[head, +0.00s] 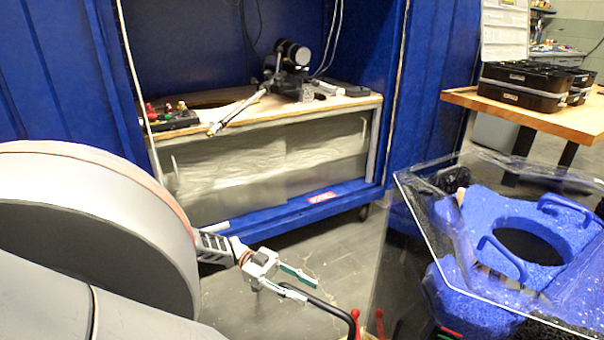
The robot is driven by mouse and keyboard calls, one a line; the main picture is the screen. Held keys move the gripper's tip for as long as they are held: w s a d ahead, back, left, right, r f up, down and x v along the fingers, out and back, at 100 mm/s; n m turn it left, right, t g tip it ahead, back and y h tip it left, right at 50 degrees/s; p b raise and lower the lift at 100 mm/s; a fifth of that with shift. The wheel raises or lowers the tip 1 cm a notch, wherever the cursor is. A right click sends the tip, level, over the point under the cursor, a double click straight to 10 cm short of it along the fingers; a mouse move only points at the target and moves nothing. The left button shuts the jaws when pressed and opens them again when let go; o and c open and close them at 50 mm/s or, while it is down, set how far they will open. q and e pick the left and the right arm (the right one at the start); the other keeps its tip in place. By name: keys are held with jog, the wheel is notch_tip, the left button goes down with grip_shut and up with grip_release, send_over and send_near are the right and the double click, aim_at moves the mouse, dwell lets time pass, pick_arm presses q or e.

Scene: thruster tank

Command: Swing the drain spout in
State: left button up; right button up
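A black, curved tube that looks like the drain spout (334,309) shows at the bottom centre. It bends down toward two red-topped handles (356,322), and its lower end is cut off by the frame edge. My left gripper (308,289) comes in from the left, with its two fingers spread apart. The spout's free end shows close to the fingers, near the lower one. I cannot tell whether they touch. The clear-walled tank (419,208) stands at the right. My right gripper is not in view.
Blue foam with handles and a round hole (480,208) sits in the tank. A blue cabinet (50,90) with a wooden shelf and equipment stands behind. A wooden table (572,120) with black cases (525,85) is at the back right. Grey floor between is clear.

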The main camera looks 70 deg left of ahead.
pick_arm(q)
jog(key=shift+r, duration=3.75)
